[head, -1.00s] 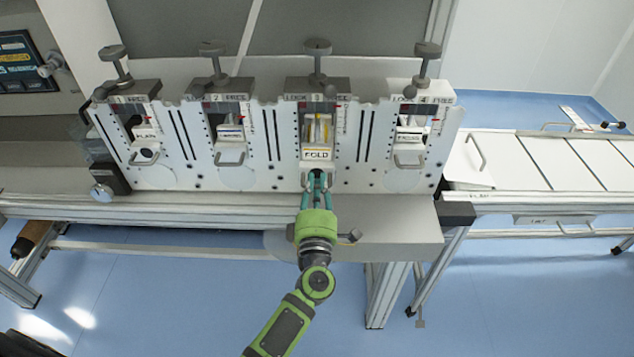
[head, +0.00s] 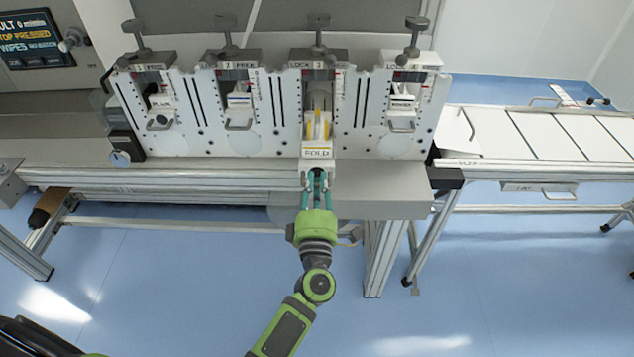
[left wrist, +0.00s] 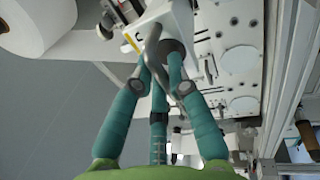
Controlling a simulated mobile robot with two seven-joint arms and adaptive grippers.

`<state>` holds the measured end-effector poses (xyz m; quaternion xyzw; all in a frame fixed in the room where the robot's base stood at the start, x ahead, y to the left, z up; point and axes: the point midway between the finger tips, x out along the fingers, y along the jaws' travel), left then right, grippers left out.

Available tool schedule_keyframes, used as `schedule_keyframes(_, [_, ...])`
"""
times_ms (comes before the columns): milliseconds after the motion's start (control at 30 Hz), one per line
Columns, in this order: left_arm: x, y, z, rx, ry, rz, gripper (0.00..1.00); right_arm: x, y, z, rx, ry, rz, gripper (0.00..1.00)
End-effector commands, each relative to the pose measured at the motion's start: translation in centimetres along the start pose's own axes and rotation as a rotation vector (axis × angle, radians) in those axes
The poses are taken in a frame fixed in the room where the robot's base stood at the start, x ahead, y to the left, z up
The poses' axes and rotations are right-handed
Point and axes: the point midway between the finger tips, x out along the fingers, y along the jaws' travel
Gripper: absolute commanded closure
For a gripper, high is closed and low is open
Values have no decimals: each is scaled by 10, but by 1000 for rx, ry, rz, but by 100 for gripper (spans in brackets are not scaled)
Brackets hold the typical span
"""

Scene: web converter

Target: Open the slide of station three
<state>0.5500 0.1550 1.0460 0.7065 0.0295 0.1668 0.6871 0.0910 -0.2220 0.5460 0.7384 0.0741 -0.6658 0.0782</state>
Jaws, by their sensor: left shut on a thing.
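The station three slide (head: 318,150), a white block marked FOLD with yellow parts on top, stands well out from the panel under the number 3 lock knob (head: 319,40). My left gripper (head: 315,178) is shut on the handle at the slide's front. In the left wrist view the teal fingers (left wrist: 165,65) close around the grey bar handle (left wrist: 155,45). The handle's far side is partly hidden by the fingers. My right gripper is not in view.
Stations one (head: 160,110), two (head: 238,105) and four (head: 402,105) have their slides in the panel. A grey ledge (head: 390,205) runs below. A white conveyor table (head: 550,135) stands at the right. The blue floor in front is clear.

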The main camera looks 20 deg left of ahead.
Motion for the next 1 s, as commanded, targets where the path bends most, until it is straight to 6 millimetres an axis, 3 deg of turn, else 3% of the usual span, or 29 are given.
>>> schedule_keyframes(133, [0, 0, 0, 0, 0, -1, 100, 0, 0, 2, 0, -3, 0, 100])
schedule_keyframes(200, [0, 0, 0, 0, 0, -1, 63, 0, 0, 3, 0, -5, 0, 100])
schedule_keyframes(233, [0, 0, 0, 0, 0, -1, 58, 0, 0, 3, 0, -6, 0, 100])
schedule_keyframes(667, [-8, -1, 0, 1, -1, -2, 58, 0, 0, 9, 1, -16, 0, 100])
schedule_keyframes(1000, [-76, -1, 0, 0, -1, -4, 58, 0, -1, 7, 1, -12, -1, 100])
